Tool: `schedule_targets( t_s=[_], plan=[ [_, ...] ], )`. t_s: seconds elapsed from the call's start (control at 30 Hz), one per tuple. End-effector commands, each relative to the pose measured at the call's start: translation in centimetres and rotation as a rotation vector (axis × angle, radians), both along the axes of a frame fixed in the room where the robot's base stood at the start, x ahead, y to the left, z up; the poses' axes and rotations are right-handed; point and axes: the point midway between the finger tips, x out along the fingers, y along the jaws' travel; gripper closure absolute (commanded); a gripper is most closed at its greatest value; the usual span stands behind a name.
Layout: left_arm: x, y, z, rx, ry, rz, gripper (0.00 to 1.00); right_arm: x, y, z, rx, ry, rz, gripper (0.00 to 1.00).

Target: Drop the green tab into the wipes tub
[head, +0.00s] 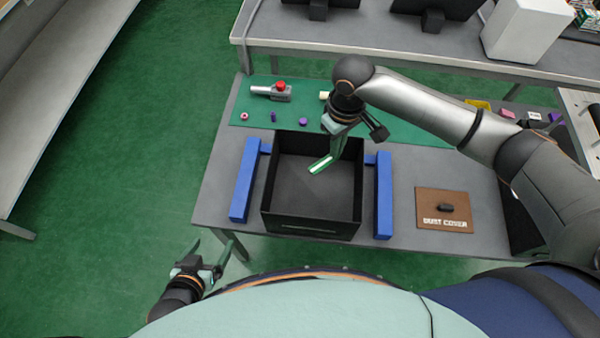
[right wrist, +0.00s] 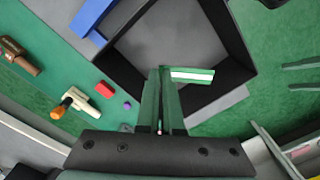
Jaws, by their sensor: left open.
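A black, open-topped box (head: 312,229) on the grey table is the only tub-like container I see clearly; I take it for the wipes tub. Its dark wall also shows in the right wrist view (right wrist: 238,60). My right gripper (head: 333,157) is over the box, its fingers close together and pointing down. A green tab with a white stripe (head: 320,166) sticks out at its fingertips, above the box floor. In the right wrist view the tab (right wrist: 192,75) extends sideways from the fingertips. My left gripper (head: 213,248) is open and empty, off the table's front edge.
Blue bars (head: 243,182) and (head: 383,195) flank the box. A brown "DUST COVER" board (head: 443,208) with a dark piece lies to the right. A grey tool with a red knob (head: 271,91) and small purple pieces lie on the green mat (head: 250,112) behind.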

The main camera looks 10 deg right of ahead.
Motion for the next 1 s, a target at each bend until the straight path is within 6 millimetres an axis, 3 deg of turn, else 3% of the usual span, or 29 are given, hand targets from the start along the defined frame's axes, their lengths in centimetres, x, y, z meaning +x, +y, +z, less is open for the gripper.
schedule_targets(
  t_s=[0.37, 0.8, 1.0],
  plan=[
    [0.0, 0.0, -1.0, 0.000, 0.000, 0.000, 0.10, 0.0, 0.1, -1.6, -0.002, 0.000, 0.009, 1.00],
    [0.0, -0.1, -6.5, -0.001, 0.000, -0.001, 0.10, 0.0, 0.0, -5.9, -0.003, -0.002, 0.008, 1.00],
    [-0.1, -0.1, -7.3, 0.000, 0.001, -0.001, 0.10, 0.0, 0.0, -6.3, -0.003, -0.002, 0.008, 1.00]
  ],
)
